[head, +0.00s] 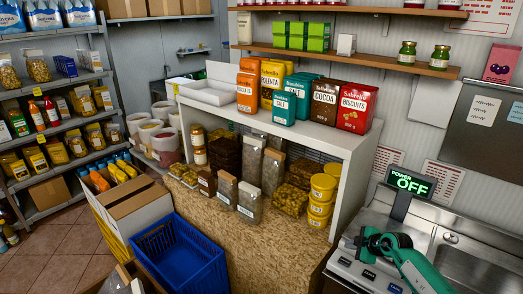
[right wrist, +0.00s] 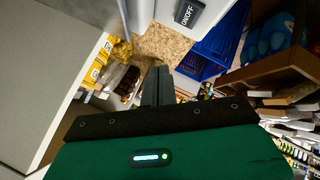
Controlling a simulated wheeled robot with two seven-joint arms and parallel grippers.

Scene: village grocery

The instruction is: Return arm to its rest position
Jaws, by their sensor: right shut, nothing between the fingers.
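My right arm comes in from the lower right in the head view, in green. Its gripper (head: 373,243) is over the grey counter machine with a row of dark buttons (head: 369,274). In the right wrist view the dark fingers (right wrist: 157,74) are together with nothing between them. An ON/OFF label (right wrist: 188,13) shows near the top of that view, apart from the fingertips. The machine's display (head: 411,183) reads POWER OFF in green. My left gripper is in neither view.
A white shelf unit (head: 343,150) with boxes on top and jars and bags inside stands left of the machine. A blue crate (head: 180,255) and a cardboard box (head: 130,205) stand on the floor. Stocked shelves (head: 60,125) line the left. Some tiled floor (head: 60,250) is clear.

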